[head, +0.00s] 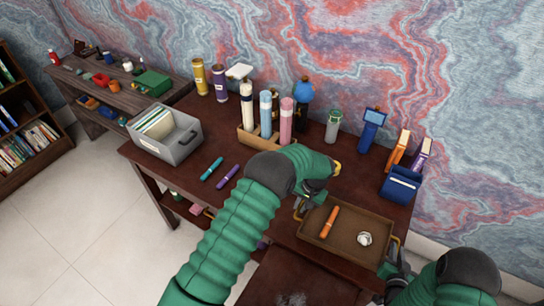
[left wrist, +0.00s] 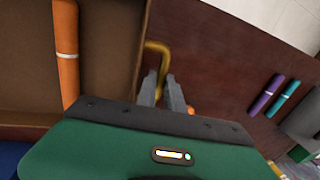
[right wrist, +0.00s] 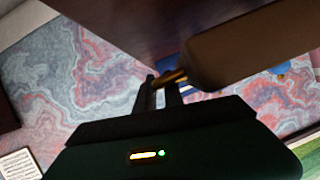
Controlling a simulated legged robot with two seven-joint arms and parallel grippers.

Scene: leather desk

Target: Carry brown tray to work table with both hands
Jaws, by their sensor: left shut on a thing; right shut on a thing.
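The brown tray (head: 322,246) is over the right front part of the dark red-brown desk (head: 187,194). It holds an orange marker (head: 330,222) and a small white round thing (head: 364,239). My left gripper (head: 301,208) is shut on the gold handle (left wrist: 155,47) at the tray's left end. My right gripper (head: 388,268) is shut on the handle at the right end; the right wrist view shows its fingers (right wrist: 160,90) by the tray's underside or side (right wrist: 250,48). I cannot tell whether the tray touches the desk.
A grey file box (head: 185,140), teal (head: 211,168) and purple (head: 228,177) markers, a bottle holder (head: 255,138) and a blue bin (head: 400,185) stand or lie on the desk. Another wooden table (head: 120,90) with small items is at the back left. Tiled floor (head: 80,215) is open at left.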

